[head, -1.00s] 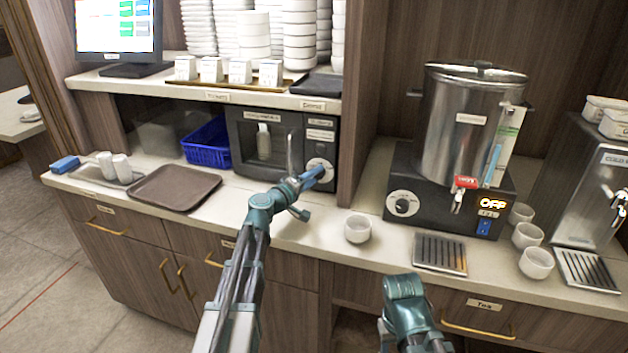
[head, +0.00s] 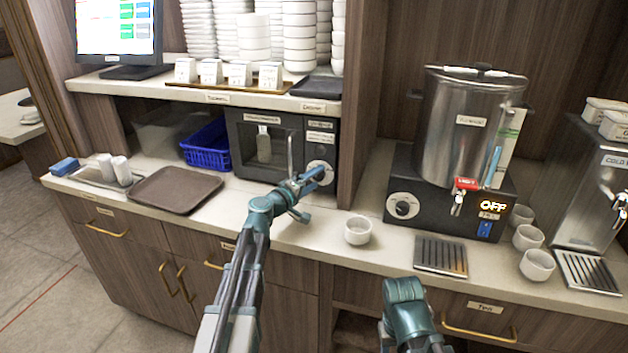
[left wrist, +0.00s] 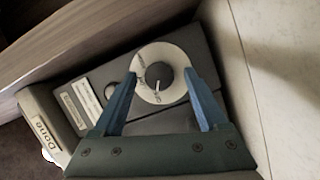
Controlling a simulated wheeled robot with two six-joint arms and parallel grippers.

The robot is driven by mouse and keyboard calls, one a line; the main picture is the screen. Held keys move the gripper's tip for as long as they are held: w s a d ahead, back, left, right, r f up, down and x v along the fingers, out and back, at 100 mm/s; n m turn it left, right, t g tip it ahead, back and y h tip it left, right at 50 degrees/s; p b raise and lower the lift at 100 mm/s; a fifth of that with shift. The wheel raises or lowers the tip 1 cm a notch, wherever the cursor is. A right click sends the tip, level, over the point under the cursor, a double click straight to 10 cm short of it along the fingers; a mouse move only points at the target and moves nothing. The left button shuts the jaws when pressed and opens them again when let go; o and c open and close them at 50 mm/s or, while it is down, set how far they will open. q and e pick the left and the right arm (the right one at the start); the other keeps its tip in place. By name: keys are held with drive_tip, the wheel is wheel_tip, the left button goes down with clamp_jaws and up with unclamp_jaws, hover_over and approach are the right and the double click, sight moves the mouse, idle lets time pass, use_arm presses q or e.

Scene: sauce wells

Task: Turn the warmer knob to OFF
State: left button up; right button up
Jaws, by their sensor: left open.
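The black warmer box (head: 241,160) stands under the shelf, with a round white dial and its knob (head: 320,172) at the right of its front. In the left wrist view the dark knob (left wrist: 158,76) sits in the middle of the white dial, its pale mark pointing toward the bottom of that picture. Small lettering on the dial is hard to read. My left gripper (left wrist: 160,73) is open, its blue fingers on either side of the knob with gaps to it. In the head view the left gripper (head: 314,178) partly covers the dial. My right gripper is out of view.
A metal urn (head: 470,125) on a black base has another knob (head: 403,206) and a lit OFF display. A white cup (head: 358,230) stands on the counter right of my left arm. A brown tray (head: 175,190) and blue basket (head: 208,148) lie to the left.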

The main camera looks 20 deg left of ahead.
use_arm(q)
drive_tip(key=v, duration=1.4)
drive_tip(key=shift+w+p, duration=0.1)
drive_tip(key=shift+p, duration=0.25)
